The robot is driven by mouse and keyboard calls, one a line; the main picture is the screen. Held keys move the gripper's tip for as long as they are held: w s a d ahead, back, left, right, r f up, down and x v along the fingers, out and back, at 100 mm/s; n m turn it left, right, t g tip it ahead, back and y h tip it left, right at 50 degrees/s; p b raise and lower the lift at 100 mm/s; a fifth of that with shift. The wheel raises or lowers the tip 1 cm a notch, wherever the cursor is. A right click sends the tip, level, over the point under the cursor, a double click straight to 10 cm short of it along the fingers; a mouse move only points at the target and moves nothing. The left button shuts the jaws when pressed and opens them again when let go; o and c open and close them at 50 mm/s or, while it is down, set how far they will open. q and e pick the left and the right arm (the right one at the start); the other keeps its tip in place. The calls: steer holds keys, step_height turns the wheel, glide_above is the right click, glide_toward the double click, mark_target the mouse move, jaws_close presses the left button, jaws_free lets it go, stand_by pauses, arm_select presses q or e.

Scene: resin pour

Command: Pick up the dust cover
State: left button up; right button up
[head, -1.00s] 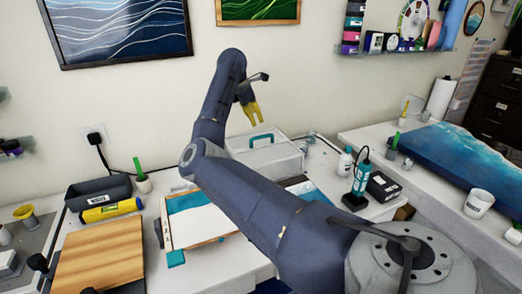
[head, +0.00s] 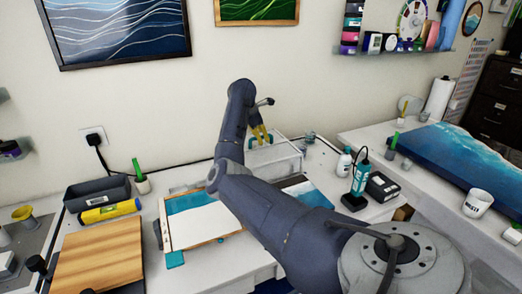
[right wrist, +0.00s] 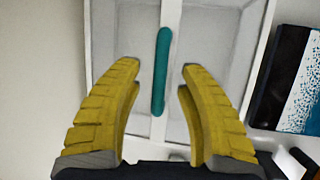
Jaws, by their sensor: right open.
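The dust cover (head: 282,163) is a clear, white-edged box with a teal handle (head: 268,139) on top. It stands at the back of the table, partly hidden by my right arm. My right gripper (head: 264,136) has yellow fingers and is right at the handle in the head view. In the right wrist view the open fingers (right wrist: 160,78) point at the cover (right wrist: 215,50), with the teal handle (right wrist: 161,70) between and just beyond their tips. I cannot tell if a finger touches it. My left gripper is not in view.
A framed panel with blue and white (head: 204,222) lies in front of the cover. A white bottle (head: 344,163), a teal-labelled bottle (head: 361,172) and a dark box (head: 382,187) stand to the right. A grey bin (head: 98,193) and wooden board (head: 100,258) are at left.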

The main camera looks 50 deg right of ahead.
steer(key=shift+x, duration=0.85)
jaws_close()
